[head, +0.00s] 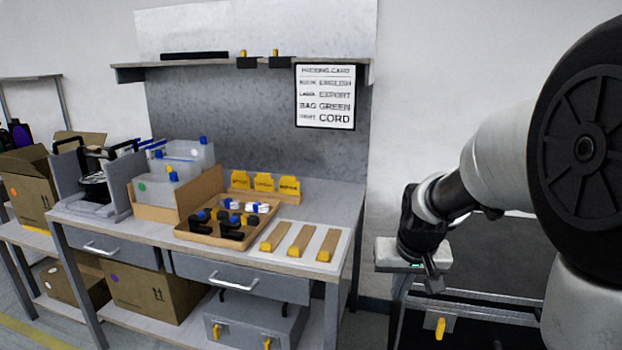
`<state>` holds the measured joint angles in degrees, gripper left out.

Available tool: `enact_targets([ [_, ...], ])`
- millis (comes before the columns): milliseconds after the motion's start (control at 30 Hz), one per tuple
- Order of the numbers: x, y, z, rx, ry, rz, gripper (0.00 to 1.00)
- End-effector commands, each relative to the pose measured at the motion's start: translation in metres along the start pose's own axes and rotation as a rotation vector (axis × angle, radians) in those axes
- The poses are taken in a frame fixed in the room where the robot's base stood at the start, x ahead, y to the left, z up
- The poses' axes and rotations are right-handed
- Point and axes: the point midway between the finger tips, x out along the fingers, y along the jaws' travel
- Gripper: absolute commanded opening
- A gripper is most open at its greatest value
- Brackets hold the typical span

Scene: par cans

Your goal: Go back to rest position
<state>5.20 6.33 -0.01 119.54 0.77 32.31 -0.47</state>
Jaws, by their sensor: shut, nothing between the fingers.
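My gripper (434,281) hangs at the end of my arm on the right side of the head view. It points down, to the right of the workbench (334,193) and apart from it. The fingers are small and dark here; they look closed, with nothing held. My arm comes in from the right edge and covers part of the wall and the dark area behind it.
The workbench carries a wooden tray (180,232) with black, blue and white parts, wooden strips with yellow ends (300,240), and grey bins (195,155). A sign (325,95) hangs above. Cardboard boxes (155,290) and a grey case (255,322) sit below.

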Motion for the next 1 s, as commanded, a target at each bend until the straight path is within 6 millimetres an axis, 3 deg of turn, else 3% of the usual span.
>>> enact_targets([
  [33,-0.030,-0.005,0.011,-0.011,0.022,-0.004,0.00],
  [100,-0.063,-0.010,0.030,-0.023,0.037,-0.008,0.00],
  [200,-0.102,-0.015,0.062,-0.040,0.055,-0.014,0.00],
  [300,-0.127,-0.018,0.090,-0.052,0.070,-0.018,0.00],
  [500,-0.156,-0.021,0.134,-0.071,0.092,-0.025,0.00],
  [733,-0.173,-0.022,0.177,-0.088,0.116,-0.032,0.00],
  [800,-0.197,-0.022,0.164,-0.087,0.110,-0.031,0.00],
  [1000,-0.238,-0.022,0.147,-0.086,0.110,-0.031,0.00],
])
